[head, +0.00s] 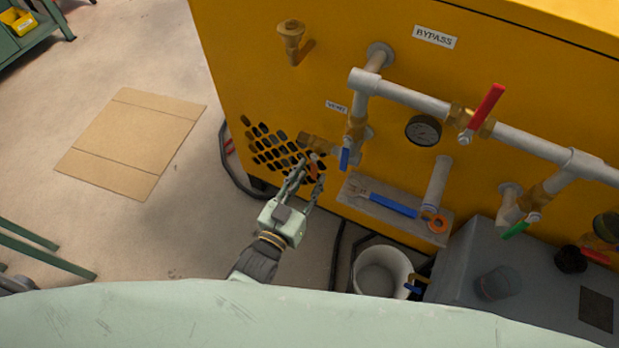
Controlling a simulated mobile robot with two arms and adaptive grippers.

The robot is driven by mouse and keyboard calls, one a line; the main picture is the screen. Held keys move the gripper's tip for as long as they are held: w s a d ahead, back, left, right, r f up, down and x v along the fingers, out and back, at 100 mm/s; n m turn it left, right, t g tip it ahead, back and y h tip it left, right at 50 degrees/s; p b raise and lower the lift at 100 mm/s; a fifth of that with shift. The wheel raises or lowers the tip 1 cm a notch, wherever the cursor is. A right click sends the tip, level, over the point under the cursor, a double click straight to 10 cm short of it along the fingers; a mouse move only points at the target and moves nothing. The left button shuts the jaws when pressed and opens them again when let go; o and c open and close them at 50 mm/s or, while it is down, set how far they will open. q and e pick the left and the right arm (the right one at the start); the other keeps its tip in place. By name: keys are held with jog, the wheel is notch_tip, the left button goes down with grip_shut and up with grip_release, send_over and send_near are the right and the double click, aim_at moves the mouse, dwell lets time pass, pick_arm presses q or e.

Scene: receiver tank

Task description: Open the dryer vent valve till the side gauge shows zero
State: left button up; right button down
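The vent valve has a brass body (356,130) on the yellow dryer's front, below a small label that seems to read VENT (336,107). Its blue lever (345,158) hangs down, and a brass outlet (316,143) points left. A dark round gauge (423,130) sits to the right; its needle is too small to read. My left gripper (310,172) is below the outlet, left of and apart from the blue lever. Its fingers are spread, with a small orange piece (313,167) at their tips; whether they grip it is unclear. My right gripper is out of view.
A white bypass pipe (410,96) with a red lever (487,106) crosses the yellow dryer. A grey shelf (356,199) below holds a blue-handled wrench (392,205) and an orange ring (437,223). A white bucket (381,272) and grey tank (468,268) stand below right. Cardboard (133,143) lies left.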

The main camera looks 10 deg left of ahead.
pick_arm(q)
jog(key=v, duration=1.1)
jog(key=shift+s, duration=0.35)
jog(key=shift+a, duration=0.1)
